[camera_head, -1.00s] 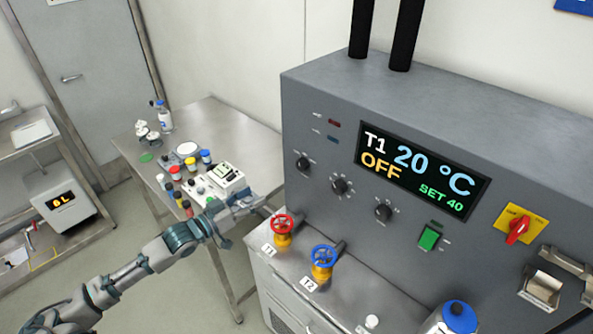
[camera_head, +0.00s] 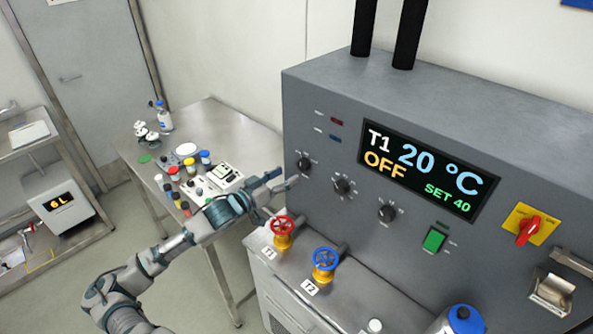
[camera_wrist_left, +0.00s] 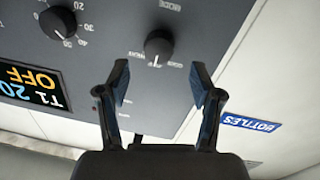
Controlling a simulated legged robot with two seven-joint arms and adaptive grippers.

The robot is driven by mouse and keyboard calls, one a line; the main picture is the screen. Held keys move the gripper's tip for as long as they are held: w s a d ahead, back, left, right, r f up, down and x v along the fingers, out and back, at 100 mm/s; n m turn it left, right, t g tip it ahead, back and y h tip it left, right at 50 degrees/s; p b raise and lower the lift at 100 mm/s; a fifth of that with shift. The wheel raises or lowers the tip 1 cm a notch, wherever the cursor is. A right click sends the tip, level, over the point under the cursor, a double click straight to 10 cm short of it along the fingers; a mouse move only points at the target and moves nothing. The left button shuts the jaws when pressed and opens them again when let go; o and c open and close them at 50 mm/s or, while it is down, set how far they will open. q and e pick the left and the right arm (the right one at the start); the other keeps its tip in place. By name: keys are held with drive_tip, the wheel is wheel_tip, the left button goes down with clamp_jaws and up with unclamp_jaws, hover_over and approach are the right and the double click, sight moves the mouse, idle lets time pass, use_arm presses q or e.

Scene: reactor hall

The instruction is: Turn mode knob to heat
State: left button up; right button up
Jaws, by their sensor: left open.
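The mode knob (camera_head: 304,163) is the leftmost black knob on the grey control panel. The left wrist view shows this knob (camera_wrist_left: 158,46) beside inverted lettering that reads MODE. Its white pointer mark faces down in that picture, between two small labels that are hard to read. My left gripper (camera_head: 284,182) is open and empty, just in front of the panel and slightly below left of the knob. In the wrist view its two fingers (camera_wrist_left: 159,74) point toward the panel, with the knob centred between and beyond the tips. My right gripper is not in view.
The panel display (camera_head: 425,171) reads T1 20 °C, OFF, SET 40. A red valve wheel (camera_head: 283,226) and a blue valve wheel (camera_head: 325,259) stand on the ledge below, the red one close to my gripper. A bench (camera_head: 215,115) with jars is behind left.

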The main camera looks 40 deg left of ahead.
sight(300, 167)
use_arm(q)
drive_tip(key=x, duration=0.2)
drive_tip(key=shift+w+a+r, duration=0.1)
drive_tip(key=shift+w+a, duration=0.05)
drive_tip(key=shift+w, duration=0.65)
drive_tip(key=shift+w+d+p, duration=0.3)
drive_tip(key=shift+w+d, duration=0.3)
drive_tip(key=shift+a, duration=0.2)
drive_tip(key=c, duration=0.7)
drive_tip(key=shift+d, duration=0.1)
drive_tip(key=c, duration=0.4)
